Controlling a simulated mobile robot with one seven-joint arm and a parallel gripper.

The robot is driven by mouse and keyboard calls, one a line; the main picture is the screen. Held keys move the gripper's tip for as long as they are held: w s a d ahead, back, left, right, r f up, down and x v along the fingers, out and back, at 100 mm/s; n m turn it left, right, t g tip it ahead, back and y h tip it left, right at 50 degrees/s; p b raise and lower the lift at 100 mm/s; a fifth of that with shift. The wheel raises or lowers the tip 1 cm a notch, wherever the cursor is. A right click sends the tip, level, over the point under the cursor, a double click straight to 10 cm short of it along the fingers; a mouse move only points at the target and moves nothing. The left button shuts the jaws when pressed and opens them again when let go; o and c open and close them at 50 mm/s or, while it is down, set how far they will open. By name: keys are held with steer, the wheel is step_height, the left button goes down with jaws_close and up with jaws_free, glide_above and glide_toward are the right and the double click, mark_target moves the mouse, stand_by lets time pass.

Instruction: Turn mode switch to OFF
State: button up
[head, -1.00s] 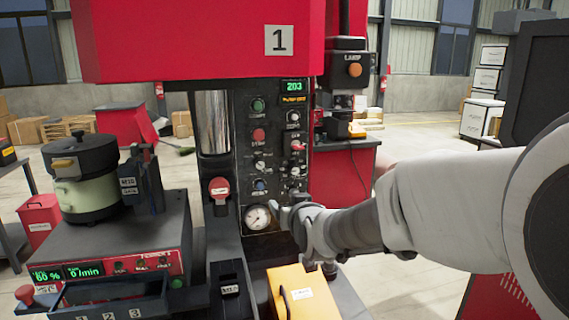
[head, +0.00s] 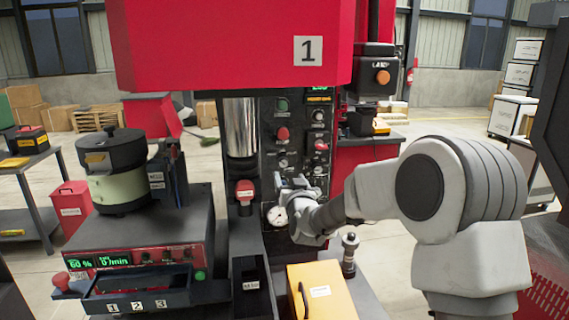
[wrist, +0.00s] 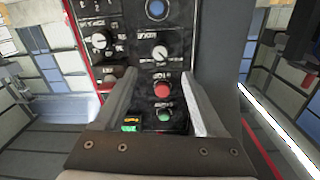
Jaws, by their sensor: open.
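The black control panel (head: 265,140) on the red machine carries several knobs and buttons. In the wrist view, a rotary knob with a white pointer (wrist: 160,52) lies ahead, between the lines of my fingers. Another rotary knob (wrist: 100,40) is to its left. The labels are too blurred to tell which knob is the mode switch. My gripper (head: 289,182) is open in front of the lower panel, above the gauge, and hides part of the panel. In the wrist view my gripper (wrist: 161,105) has a red button (wrist: 162,90) and a green button (wrist: 165,115) showing between its fingers.
A round gauge (head: 277,216) sits just below my gripper. A red-capped handle (head: 245,190) stands left of it. A yellow box (head: 320,292) is below, with a dark post (head: 349,255) to its right. The bowl feeder (head: 116,170) stands at the left.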

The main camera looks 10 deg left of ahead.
mark_target(284, 163)
steer(key=p+x, duration=0.2)
steer(key=x, duration=0.7)
steer(key=shift+w+a, duration=0.1)
steer(key=shift+w, duration=0.3)
steer(key=shift+c, duration=0.4)
jaws_close()
